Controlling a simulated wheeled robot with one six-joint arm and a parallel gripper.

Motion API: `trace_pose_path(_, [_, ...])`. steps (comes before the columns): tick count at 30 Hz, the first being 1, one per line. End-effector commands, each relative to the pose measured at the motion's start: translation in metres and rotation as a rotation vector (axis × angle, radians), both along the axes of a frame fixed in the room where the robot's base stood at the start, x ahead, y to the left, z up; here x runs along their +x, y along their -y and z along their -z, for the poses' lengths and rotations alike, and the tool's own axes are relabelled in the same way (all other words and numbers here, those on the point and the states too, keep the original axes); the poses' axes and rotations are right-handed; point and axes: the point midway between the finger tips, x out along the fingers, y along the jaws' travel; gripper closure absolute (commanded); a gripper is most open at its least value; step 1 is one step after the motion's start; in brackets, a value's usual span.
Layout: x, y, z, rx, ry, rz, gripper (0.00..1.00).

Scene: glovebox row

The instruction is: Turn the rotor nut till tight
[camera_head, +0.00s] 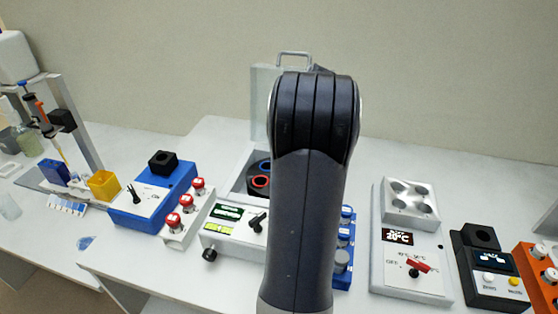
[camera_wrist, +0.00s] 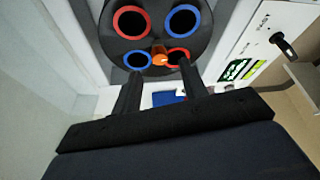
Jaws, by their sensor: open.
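The orange rotor nut (camera_wrist: 158,57) sits at the centre of the black rotor (camera_wrist: 160,18) in the wrist view. Red and blue rings mark the rotor's holes around it. My gripper (camera_wrist: 161,68) is open and empty, with one dark finger on each side of the nut's line and the nut just beyond and between the tips. I cannot tell how far the tips are above the rotor. In the head view the rotor (camera_head: 261,168) shows only at its left part inside the centrifuge (camera_head: 218,238); my arm hides the nut and gripper.
The centrifuge lid (camera_head: 262,92) stands open behind the rotor. Red-capped tubes in a white rack (camera_head: 185,220) and a blue device (camera_head: 150,200) are on the left. A blue rack (camera_head: 345,278) and a heater with a red knob (camera_head: 405,235) are on the right.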

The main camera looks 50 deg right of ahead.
Motion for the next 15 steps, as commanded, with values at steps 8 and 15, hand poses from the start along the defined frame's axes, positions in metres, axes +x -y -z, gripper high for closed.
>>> trace_pose_path(8, [0.009, -0.009, 0.032, 0.001, -0.001, 0.001, 0.59])
trace_pose_path(15, [0.011, -0.010, 0.036, 0.000, 0.000, 0.001, 0.59])
